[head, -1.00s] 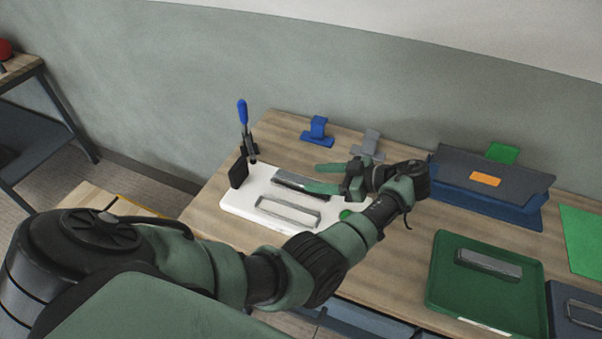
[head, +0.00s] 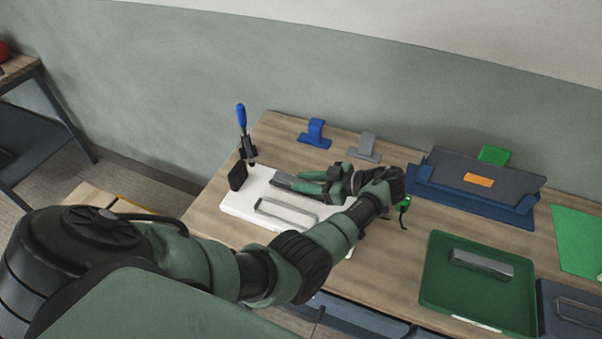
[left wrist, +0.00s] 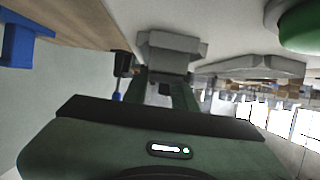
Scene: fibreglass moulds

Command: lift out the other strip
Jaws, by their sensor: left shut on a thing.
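A white mould (head: 236,204) lies on the wooden bench, with two grey strips set in it. My left gripper (head: 308,182) is shut on the back strip (head: 283,180), low over the mould's back part. In the left wrist view this strip (left wrist: 172,42) shows between the fingers; I cannot tell whether it has left the mould. Another grey strip (head: 481,263) lies in the green tray (head: 440,283). My right gripper is out of view.
A blue-handled clamp (head: 241,118) stands at the mould's left end. A blue bracket (head: 316,133) and a grey bracket (head: 366,147) stand behind. A dark blue stand (head: 512,208) is at the back right. Bare bench lies between mould and green tray.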

